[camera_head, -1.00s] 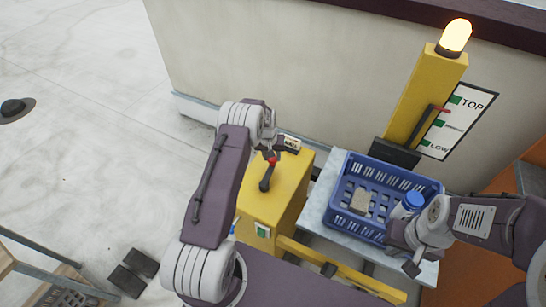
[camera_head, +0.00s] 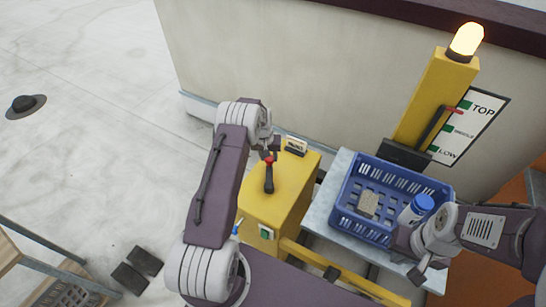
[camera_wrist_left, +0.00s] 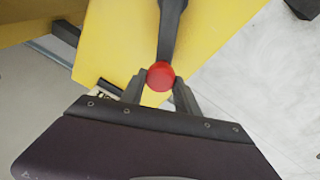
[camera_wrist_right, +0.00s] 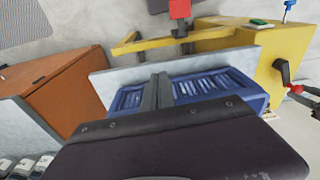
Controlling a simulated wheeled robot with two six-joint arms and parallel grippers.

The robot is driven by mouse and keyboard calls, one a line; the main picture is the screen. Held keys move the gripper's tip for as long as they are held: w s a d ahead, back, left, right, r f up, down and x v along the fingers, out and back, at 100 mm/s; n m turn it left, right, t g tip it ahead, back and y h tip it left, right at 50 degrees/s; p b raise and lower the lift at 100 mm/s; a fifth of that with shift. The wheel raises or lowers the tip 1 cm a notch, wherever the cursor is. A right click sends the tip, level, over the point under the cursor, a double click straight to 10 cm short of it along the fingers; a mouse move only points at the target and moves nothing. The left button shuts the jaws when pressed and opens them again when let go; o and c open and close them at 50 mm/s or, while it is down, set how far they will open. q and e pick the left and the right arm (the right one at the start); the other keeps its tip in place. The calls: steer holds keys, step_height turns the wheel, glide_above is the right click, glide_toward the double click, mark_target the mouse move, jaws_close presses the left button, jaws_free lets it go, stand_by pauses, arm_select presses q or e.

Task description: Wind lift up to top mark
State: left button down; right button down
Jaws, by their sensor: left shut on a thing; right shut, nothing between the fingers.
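A yellow winch box (camera_head: 282,195) carries a dark crank handle (camera_head: 268,180) with a red knob (camera_head: 270,158). My left gripper (camera_head: 268,148) is shut on the knob; the left wrist view shows the red knob (camera_wrist_left: 160,75) between its fingers. The yellow mast (camera_head: 432,95) has a lit lamp (camera_head: 466,41) on top. A red pointer (camera_head: 458,108) is close to the TOP mark of the level sign (camera_head: 470,125), seemingly slightly below it. My right gripper (camera_head: 418,274) is shut and empty by the blue crate's near right side.
A yellow bar (camera_head: 345,278) runs along the platform's front. A wall stands behind; open floor lies left.

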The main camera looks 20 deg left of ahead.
arm_select(q)
steer(key=shift+w+a+r, duration=0.2)
steer(key=shift+a+r, duration=0.1)
steer(key=shift+a, duration=0.2)
steer(key=shift+s+a, duration=0.45)
steer(key=shift+a, duration=0.3)
steer(key=shift+s+a, duration=0.25)
steer(key=c, duration=0.9)
jaws_free()
steer(key=shift+s+a+f, duration=0.1)
steer(key=shift+s+a, duration=0.1)
steer(key=shift+s+a+f, duration=0.1)
steer(key=shift+a+f, duration=0.05)
steer(key=shift+d, duration=0.25)
